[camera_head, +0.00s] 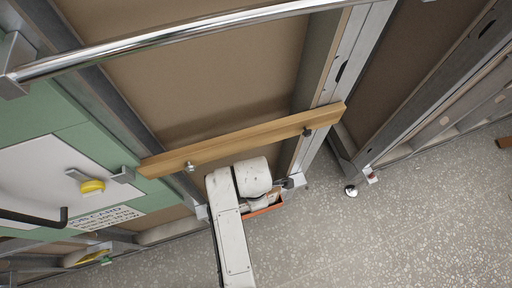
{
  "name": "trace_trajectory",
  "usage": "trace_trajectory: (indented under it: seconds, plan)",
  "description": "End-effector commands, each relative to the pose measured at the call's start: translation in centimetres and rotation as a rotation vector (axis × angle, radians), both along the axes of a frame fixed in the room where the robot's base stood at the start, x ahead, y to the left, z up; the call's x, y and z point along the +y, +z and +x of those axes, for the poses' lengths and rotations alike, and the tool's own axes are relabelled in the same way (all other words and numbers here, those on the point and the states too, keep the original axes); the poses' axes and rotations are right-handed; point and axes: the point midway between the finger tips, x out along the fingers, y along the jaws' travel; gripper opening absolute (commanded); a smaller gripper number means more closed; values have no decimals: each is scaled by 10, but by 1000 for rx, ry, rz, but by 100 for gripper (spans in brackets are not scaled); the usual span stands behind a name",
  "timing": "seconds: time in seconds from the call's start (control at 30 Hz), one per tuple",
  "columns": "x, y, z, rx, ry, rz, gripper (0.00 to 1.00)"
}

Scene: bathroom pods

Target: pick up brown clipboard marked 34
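I cannot make out a brown clipboard marked 34 in the head view. The large brown surfaces here are panels (210,75) set inside metal frames, and I see no number 34 on them. My white arm reaches up from the bottom centre, in front of the wall's lower edge. My gripper does not show; the arm's rounded end covers that area. An orange-edged thing (265,209), partly hidden by the arm, sits low beside it.
A wooden batten (235,140) crosses the frame just beyond my arm. A chrome rail (170,37) runs above. A white job card (60,180) on a green board (95,145) is at left, with a yellow knob (92,186).

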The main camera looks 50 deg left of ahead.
Motion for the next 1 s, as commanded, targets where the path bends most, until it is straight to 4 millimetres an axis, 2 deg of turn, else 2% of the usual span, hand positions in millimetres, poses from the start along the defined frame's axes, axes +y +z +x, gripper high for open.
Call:
trace_trajectory:
  seconds: [0.03, 0.2, 1.0]
  plan:
    - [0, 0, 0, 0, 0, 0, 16]
    - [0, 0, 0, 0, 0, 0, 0]
    - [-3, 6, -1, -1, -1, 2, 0]
